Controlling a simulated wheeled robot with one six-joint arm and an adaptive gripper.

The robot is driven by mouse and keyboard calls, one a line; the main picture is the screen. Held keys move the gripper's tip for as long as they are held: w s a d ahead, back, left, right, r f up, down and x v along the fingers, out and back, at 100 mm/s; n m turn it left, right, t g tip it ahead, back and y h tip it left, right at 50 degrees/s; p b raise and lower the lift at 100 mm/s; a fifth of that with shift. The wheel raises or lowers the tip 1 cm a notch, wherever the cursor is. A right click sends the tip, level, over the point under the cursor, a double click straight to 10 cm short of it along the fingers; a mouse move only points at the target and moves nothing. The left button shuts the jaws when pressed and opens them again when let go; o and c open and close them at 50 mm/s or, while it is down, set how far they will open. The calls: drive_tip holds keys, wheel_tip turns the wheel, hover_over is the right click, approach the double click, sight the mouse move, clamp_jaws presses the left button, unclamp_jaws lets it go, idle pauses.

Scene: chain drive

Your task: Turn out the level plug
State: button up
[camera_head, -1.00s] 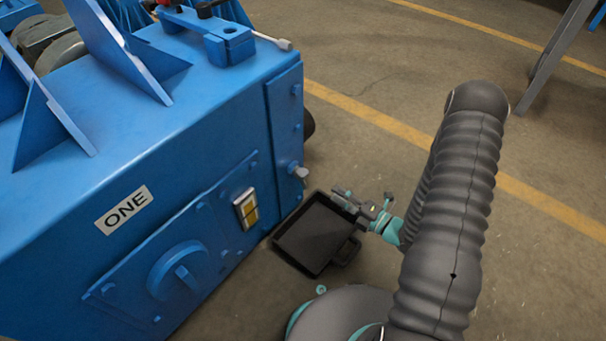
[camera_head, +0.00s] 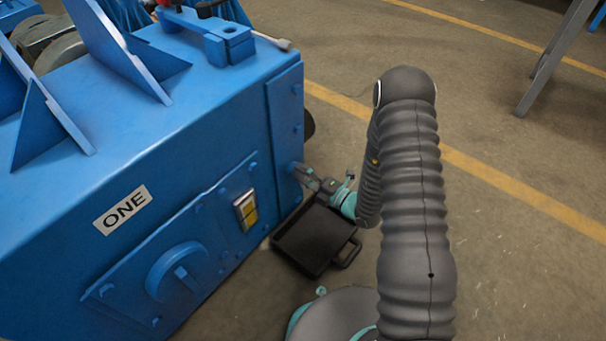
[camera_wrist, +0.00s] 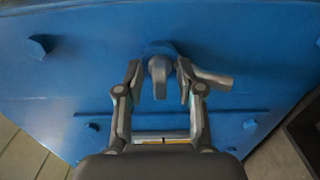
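My gripper (camera_wrist: 159,72) is open in the wrist view. Its two fingertips stand on either side of a grey lever-shaped fitting (camera_wrist: 159,78), with a small gap on each side. The fitting sits in front of a blue hex boss (camera_wrist: 158,48) on the blue housing. A grey spout-like piece (camera_wrist: 214,80) sticks out to the right behind the right finger. I cannot tell whether this fitting or a blue hex head is the level plug. In the head view my gripper (camera_head: 302,172) is at the housing's end face and covers the fitting.
The blue housing (camera_head: 75,190), labelled ONE, fills the left. A larger blue hex head (camera_wrist: 40,46) is left of my gripper in the wrist view. A black tray (camera_head: 312,238) lies on the floor below my gripper. Open floor (camera_head: 490,140) lies to the right.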

drive_tip(key=shift+w+a, duration=0.1)
clamp_jaws()
